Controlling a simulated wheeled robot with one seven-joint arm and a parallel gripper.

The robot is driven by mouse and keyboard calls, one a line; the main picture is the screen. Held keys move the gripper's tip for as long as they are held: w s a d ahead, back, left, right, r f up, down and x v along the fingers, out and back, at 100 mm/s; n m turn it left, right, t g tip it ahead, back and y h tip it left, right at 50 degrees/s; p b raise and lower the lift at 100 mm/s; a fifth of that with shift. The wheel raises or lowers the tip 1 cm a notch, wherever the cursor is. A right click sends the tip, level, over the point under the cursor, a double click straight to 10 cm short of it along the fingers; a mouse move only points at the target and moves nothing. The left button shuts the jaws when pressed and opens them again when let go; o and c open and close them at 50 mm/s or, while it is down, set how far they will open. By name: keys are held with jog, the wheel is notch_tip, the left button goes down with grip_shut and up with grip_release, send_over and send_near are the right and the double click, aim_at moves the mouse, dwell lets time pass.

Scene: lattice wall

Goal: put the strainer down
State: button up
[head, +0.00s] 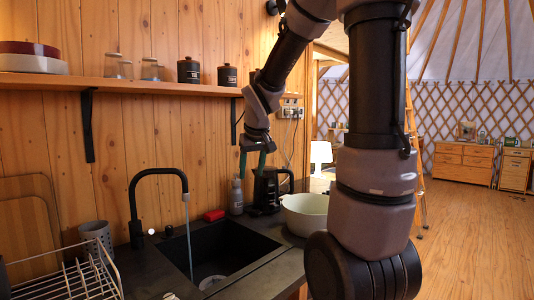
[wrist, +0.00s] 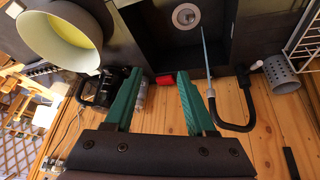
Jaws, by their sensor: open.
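My gripper (head: 252,169) hangs above the back of the counter, near the black kettle. Its green fingers stand apart with nothing between them, as the wrist view (wrist: 159,76) also shows. A round, pale metal piece (wrist: 186,15) lies at the bottom of the black sink (wrist: 150,32). It looks like a drain strainer, and it also shows low in the sink in the head view (head: 211,282). I cannot tell whether it is seated in the drain. My gripper is well apart from it.
A black tap (head: 152,190) runs water into the sink. A red sponge (head: 214,215), a bottle (head: 236,197) and a kettle (head: 268,188) stand behind it. A pale green bowl (head: 306,214) is right of the sink. A dish rack (head: 75,280) and grey cup (head: 97,235) are left.

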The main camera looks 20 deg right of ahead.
jog(key=s+a+r+m+t+y, duration=0.1)
jog(key=s+r, duration=0.3)
jog(key=s, duration=0.5)
jog(key=s+a+r+m+y, duration=0.1)
jog(key=s+a+r+m, duration=0.1)
jog(key=s, duration=0.8)
notch_tip(320, 180, up, 2)
jog(key=shift+r+m+t+y, duration=0.1)
jog(key=shift+m+t+y, duration=0.25)
jog(key=shift+m, duration=0.25)
